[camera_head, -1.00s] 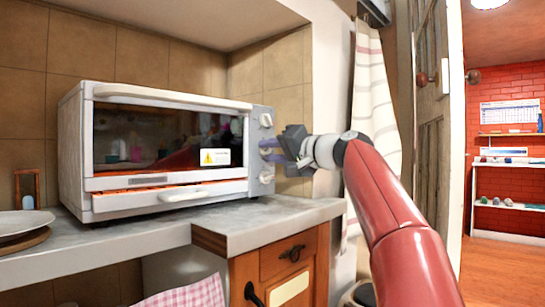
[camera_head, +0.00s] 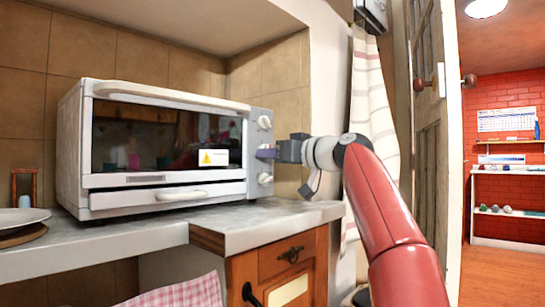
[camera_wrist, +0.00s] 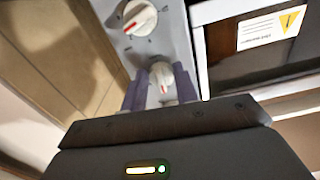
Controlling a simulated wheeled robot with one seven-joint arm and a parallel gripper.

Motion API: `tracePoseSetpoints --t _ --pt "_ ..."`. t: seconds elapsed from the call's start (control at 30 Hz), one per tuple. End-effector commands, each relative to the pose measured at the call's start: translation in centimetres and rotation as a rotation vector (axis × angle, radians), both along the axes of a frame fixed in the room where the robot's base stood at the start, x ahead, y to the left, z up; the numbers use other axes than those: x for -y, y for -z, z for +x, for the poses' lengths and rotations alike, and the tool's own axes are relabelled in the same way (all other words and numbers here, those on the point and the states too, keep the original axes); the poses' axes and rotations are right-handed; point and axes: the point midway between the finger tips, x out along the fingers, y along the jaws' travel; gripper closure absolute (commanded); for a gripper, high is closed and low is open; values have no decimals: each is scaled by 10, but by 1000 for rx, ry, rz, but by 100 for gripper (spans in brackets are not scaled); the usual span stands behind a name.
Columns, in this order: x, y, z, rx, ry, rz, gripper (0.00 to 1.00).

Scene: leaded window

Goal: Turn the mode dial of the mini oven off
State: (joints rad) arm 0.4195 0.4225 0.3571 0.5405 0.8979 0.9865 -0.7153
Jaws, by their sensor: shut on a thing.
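The white mini oven (camera_head: 160,95) stands on the counter with its door closed and its window dark. Its grey control panel on the right bears a top dial (camera_head: 265,122), a middle dial and a bottom dial (camera_head: 265,178). My gripper (camera_head: 265,153) is at the panel, its fingers covering most of the middle dial in the head view. In the wrist view, the gripper's fingers (camera_wrist: 161,88) are on both sides of the middle dial (camera_wrist: 161,80), whose red mark shows between them. Another dial (camera_wrist: 139,18) is clear of the fingers. Labels are too small to read.
The counter (camera_head: 110,241) ends just right of the oven, above a wooden drawer cabinet (camera_head: 275,260). A plate (camera_head: 22,218) is at the far left. A striped curtain (camera_head: 370,130) hangs behind my arm. A pink checked cloth (camera_head: 185,294) is below.

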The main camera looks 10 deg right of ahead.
Motion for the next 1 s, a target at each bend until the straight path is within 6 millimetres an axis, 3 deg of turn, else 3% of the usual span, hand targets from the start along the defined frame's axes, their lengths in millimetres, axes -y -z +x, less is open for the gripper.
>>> tracePoseSetpoints --t 0.77,0.8,0.93,1.0 --pt "0 2 2 52 -2 -80 93" --pt "0 2 2 52 -2 -80 65" --pt "0 2 1 53 -1 -79 49" --pt "1 1 1 53 -1 -79 49"
